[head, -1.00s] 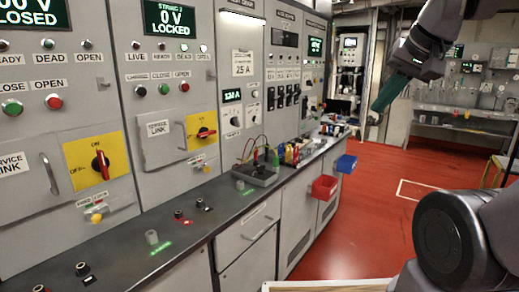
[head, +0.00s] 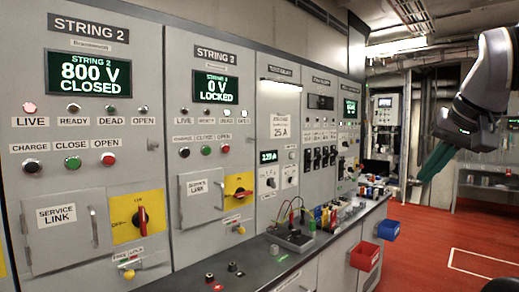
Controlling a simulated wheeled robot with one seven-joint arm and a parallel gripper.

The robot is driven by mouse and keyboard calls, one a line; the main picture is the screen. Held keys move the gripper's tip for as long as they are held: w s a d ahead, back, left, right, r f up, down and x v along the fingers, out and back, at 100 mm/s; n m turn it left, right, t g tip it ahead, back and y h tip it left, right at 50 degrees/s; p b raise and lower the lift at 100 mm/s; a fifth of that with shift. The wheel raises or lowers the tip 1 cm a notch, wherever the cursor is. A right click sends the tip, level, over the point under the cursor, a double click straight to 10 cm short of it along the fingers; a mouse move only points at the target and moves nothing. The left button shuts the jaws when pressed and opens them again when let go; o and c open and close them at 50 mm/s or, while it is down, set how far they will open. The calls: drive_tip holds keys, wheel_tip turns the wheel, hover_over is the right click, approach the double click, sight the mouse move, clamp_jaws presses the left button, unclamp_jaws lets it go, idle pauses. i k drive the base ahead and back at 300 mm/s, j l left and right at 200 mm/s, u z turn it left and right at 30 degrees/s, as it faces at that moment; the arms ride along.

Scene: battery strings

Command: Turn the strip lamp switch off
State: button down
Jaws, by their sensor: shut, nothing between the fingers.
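A lit white strip lamp (head: 285,83) glows near the top of a grey panel in the middle of the wall of cabinets. I cannot pick out which small control is its switch; the nearby controls are too small to read. My gripper (head: 424,176) hangs at the upper right with its green fingers pointing down and left. It is shut and empty, in front of the far aisle and well apart from the panels.
A dark counter (head: 208,265) runs along the cabinets, with a grey tester (head: 288,240) and leads on it. Red floor (head: 440,235) lies open at the right.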

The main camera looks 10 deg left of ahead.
sight(293, 181)
drive_tip(key=i+l+u, duration=0.6)
drive_tip(key=i+l, duration=0.25)
